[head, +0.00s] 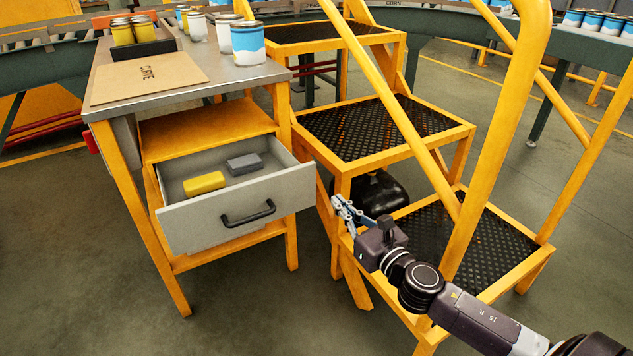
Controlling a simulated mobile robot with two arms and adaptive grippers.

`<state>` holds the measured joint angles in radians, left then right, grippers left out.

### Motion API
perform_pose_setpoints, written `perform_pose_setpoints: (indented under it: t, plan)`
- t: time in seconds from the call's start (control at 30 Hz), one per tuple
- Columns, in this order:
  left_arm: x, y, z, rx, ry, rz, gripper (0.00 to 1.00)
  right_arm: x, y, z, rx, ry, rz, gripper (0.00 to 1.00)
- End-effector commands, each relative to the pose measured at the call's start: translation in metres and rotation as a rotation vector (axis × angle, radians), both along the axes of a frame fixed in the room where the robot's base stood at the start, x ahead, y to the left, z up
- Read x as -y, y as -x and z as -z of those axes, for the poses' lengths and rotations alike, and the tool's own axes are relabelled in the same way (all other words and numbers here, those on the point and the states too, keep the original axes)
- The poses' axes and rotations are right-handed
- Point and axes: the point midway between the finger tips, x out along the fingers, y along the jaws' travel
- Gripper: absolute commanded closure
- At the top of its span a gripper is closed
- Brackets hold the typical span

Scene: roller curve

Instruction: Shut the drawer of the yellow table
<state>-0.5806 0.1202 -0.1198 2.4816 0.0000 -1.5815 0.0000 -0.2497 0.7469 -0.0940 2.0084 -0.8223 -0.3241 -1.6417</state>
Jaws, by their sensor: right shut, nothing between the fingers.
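The yellow table (112,160) stands at the left with a grey top. Its grey drawer (190,228) is pulled out towards me. The drawer has a black handle (248,215) on its front. A yellow block (204,183) and a grey block (244,163) lie inside it. My right gripper (340,205) is to the right of the drawer front, apart from it, near the yellow steps. It is shut and empty. My left gripper is not in view.
Yellow steps (455,138) with black treads stand just right of the table, beside my right arm. Cans (248,45) and a brown folder (150,78) are on the tabletop. A conveyor (460,27) runs behind. The floor before the drawer is clear.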

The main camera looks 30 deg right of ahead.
Motion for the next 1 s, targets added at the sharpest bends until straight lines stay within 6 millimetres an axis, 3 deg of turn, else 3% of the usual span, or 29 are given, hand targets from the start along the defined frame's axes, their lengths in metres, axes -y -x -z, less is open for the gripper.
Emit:
perform_pose_setpoints:
  t: [0.7,1.0]
  plan:
    - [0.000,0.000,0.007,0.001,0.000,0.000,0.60,-0.003,-0.095,0.000,0.001,-0.002,0.001,1.00]
    - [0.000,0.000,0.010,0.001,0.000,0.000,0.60,-0.004,-0.114,0.001,-0.001,-0.004,0.000,1.00]
